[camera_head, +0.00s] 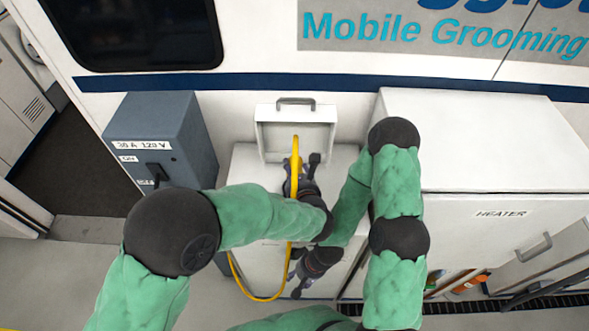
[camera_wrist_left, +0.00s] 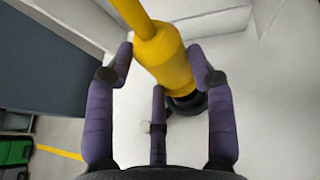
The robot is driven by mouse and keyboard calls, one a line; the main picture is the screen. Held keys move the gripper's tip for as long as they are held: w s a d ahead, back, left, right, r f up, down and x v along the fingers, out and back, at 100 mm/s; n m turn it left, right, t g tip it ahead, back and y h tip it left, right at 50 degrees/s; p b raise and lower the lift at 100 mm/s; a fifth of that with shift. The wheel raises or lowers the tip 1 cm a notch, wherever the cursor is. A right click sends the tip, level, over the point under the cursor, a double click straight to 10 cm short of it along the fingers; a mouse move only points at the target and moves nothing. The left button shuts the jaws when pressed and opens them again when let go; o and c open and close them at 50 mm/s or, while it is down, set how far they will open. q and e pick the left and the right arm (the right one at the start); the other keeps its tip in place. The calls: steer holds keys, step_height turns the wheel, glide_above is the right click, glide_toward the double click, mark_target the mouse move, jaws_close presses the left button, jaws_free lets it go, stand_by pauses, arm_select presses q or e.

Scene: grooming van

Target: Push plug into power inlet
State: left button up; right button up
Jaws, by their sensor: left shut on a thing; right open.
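The yellow plug (camera_head: 296,157) is in my left gripper (camera_head: 301,172), in front of the white wall below a raised white flap (camera_head: 295,116). The left wrist view shows the plug's thick yellow body (camera_wrist_left: 168,60) between the purple fingers (camera_wrist_left: 164,68), which are shut on it. A dark round part at the plug's far end lies close to the white surface. I cannot tell whether it is the plug's tip or the inlet, nor how deep the plug sits. The power inlet is hidden. My right gripper (camera_head: 296,282) is open and empty, lower down near the white box.
A yellow cable (camera_head: 237,277) loops down from the plug. A grey power box (camera_head: 165,140) with a switch stands at left. A white heater cabinet (camera_head: 485,150) stands at right. Both arms cross close together in the middle. Grey floor is free at the lower left.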

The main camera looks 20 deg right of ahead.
arm_select(q)
steer(key=shift+r, duration=0.1)
stand_by(1.0)
steer(key=shift+f+b, duration=0.25)
steer(key=shift+b, duration=0.25)
steer(key=shift+f+b, duration=0.2)
steer(key=shift+b, duration=0.15)
steer(key=shift+f+b, duration=0.55)
steer(key=shift+b, duration=0.05)
steer(key=shift+f, duration=0.1)
stand_by(0.5)
